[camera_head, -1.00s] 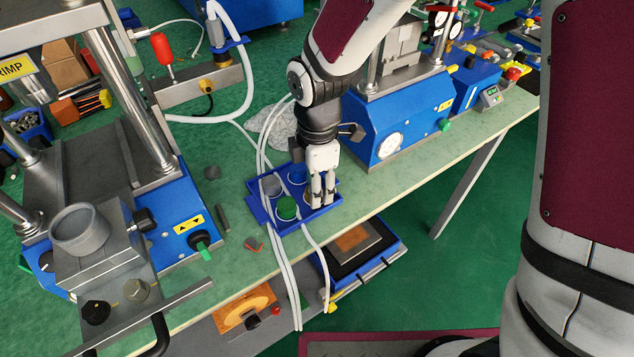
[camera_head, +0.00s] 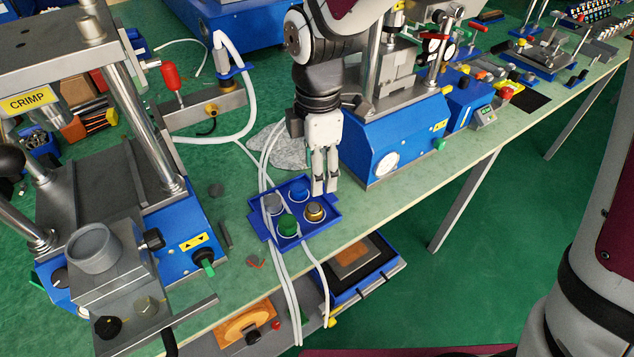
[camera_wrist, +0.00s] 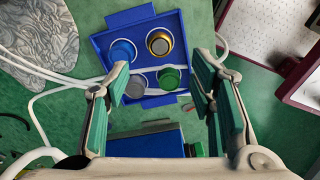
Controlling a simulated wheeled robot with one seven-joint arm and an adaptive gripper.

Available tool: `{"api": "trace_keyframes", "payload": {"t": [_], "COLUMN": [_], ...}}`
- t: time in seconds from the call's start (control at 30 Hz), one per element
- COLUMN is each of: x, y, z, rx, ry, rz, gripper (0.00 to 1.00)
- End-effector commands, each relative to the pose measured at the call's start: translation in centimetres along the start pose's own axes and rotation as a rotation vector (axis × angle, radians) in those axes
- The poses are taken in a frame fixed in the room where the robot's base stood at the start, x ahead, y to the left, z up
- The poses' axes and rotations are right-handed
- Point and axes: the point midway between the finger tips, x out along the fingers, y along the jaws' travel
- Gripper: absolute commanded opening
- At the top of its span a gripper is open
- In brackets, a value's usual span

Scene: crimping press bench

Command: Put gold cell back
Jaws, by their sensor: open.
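The gold cell (camera_head: 315,211) stands upright in the front right place of the blue tray (camera_head: 328,228). It also shows in the wrist view (camera_wrist: 159,42), seated in the tray with a blue, a grey and a green cell. My gripper (camera_head: 325,190) is above and just behind the gold cell, apart from it. In the wrist view my gripper (camera_wrist: 163,95) has its fingers spread wide with nothing between them. The green cell (camera_head: 287,224), blue cell (camera_head: 298,188) and grey cell (camera_head: 272,204) fill the other places.
White hoses (camera_head: 268,170) run over and beside the tray. A blue press with a gauge (camera_head: 388,162) stands at the right. The crimp press with a grey cup (camera_head: 95,248) is at the left. The table edge lies just in front of the tray.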

Motion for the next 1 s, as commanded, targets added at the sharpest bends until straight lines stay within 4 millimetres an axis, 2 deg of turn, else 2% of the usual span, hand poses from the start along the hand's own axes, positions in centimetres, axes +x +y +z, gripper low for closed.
{"api": "trace_keyframes", "payload": {"t": [0.13, 0.47, 0.57, 0.67, 0.77, 0.9, 1.0], "x": [-1.5, -2.0, -2.9, -4.8, -7.3, -10.3, -11.8], "y": [0.0, 0.0, -0.7, -2.3, -5.0, -9.8, -13.4], "z": [0.0, 0.1, 0.8, 2.6, 4.9, 7.8, 9.3], "rx": [0.001, 0.005, 0.058, 0.192, 0.399, 0.725, 0.958], "ry": [0.000, 0.000, -0.009, -0.026, -0.044, -0.051, -0.041], "rz": [0.001, 0.001, 0.008, 0.027, 0.054, 0.095, 0.122], "gripper": [0.50, 0.50, 0.50, 0.50, 0.50, 0.50, 0.50]}}
